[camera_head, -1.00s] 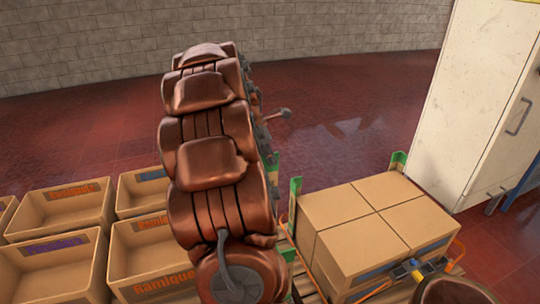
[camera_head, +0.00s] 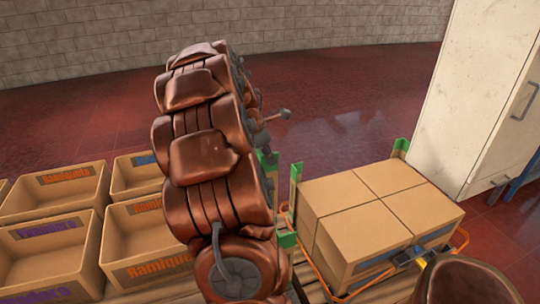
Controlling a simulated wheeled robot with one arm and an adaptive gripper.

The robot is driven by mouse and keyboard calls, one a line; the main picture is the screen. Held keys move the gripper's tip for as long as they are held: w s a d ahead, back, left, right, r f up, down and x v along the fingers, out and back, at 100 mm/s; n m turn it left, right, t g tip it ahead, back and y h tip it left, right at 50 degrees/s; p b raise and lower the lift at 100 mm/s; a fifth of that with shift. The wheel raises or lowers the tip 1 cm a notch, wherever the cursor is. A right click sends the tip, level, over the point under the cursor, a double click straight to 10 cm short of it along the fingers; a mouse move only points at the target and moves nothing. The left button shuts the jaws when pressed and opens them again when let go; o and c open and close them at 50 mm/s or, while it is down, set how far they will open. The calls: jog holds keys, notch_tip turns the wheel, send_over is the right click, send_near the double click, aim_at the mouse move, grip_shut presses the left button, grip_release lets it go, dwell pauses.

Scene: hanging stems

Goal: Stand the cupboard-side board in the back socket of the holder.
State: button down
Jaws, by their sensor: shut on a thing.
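I cannot make out the board or the holder in the head view. My gripper is not visible; my copper-coloured arm fills the middle of the picture and hides part of what lies behind it. A white cupboard (camera_head: 478,95) with a grey handle stands at the right edge.
Block of cartons (camera_head: 372,212) at right, with green corner posts (camera_head: 296,180) and an orange rail (camera_head: 318,272) around it. Open tan crates (camera_head: 52,240) with printed labels stand at left. Open red floor (camera_head: 85,115) lies behind, up to a pale block wall (camera_head: 90,40).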

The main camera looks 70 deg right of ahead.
aim_at(270, 185)
jog(key=shift+f+b, duration=4.15)
jog(key=shift+f, duration=1.5)
notch_tip(270, 185, down, 7)
jog(key=p, duration=0.1)
jog(key=shift+f+p, duration=0.3)
jog(key=shift+f, duration=0.3)
jog(key=c, duration=1.2)
grip_release()
jog(key=shift+w+r, duration=0.1)
jog(key=v, duration=1.1)
jog(key=shift+a+r, duration=0.2)
jog(key=shift+r, duration=0.15)
jog(key=shift+w, duration=0.1)
